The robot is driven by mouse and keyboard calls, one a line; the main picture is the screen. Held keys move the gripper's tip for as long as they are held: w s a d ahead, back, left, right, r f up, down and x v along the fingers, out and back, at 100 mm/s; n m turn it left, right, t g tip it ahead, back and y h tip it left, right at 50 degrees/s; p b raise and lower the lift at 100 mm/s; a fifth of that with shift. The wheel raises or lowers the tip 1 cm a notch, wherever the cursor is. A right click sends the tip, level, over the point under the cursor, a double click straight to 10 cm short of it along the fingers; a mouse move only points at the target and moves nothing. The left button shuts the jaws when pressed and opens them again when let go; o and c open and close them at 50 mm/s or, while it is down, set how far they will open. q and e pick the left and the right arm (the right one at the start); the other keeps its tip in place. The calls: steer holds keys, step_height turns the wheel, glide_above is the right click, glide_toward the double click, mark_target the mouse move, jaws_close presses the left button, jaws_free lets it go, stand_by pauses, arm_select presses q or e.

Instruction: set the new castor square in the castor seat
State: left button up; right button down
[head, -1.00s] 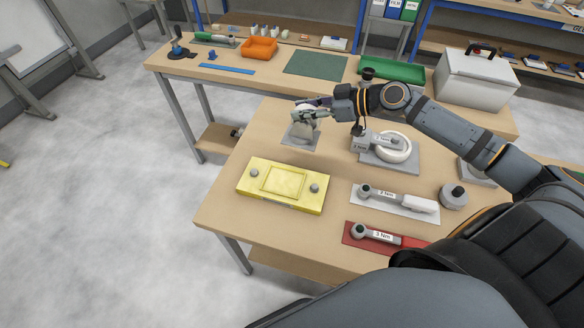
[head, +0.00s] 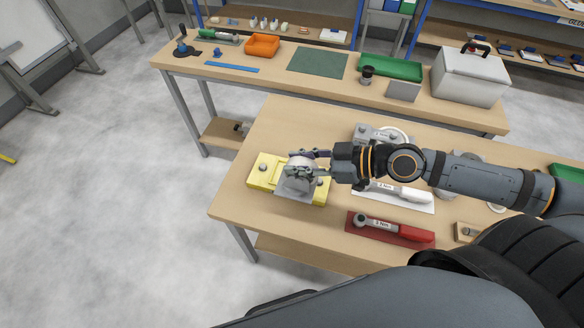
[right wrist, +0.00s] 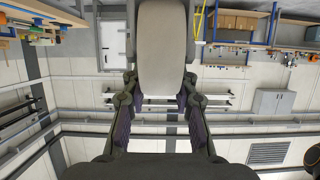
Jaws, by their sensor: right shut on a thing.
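The yellow castor seat (head: 262,181) lies on the near bench; its left knob shows, and its square recess is mostly hidden. My right gripper (head: 306,164) is shut on the new castor (head: 297,186), whose grey plate covers the seat's middle and right part. I cannot tell whether the plate touches the seat or hangs above it, nor whether it is square to it. In the right wrist view the castor's pale wheel (right wrist: 162,45) stands between the fingers (right wrist: 160,105). My left gripper is not in view.
A white torque wrench (head: 405,194) and a red one (head: 390,231) lie to the right on the bench. A wheel on a grey plate (head: 372,136) sits behind my right arm. The bench's left part is clear. A back bench (head: 285,80) holds trays and a white box (head: 470,75).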

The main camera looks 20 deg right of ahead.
arm_select(q)
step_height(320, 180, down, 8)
steer(key=b, duration=0.6)
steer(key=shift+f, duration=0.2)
arm_select(e)
steer(key=w+d+f, duration=0.1)
steer(key=w+f, duration=0.9)
steer(key=f, duration=0.1)
steer(key=shift+w+d+f, duration=0.2)
steer(key=shift+w+d, duration=0.05)
steer(key=shift+w, duration=0.1)
steer(key=shift+f+b, duration=0.2)
steer(key=shift+b, duration=0.2)
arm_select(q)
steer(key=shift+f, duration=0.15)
arm_select(e)
steer(key=c, duration=1.1)
jaws_free()
steer(key=shift+s, duration=0.1)
steer(key=shift+o, duration=0.2)
steer(key=shift+r, duration=0.1)
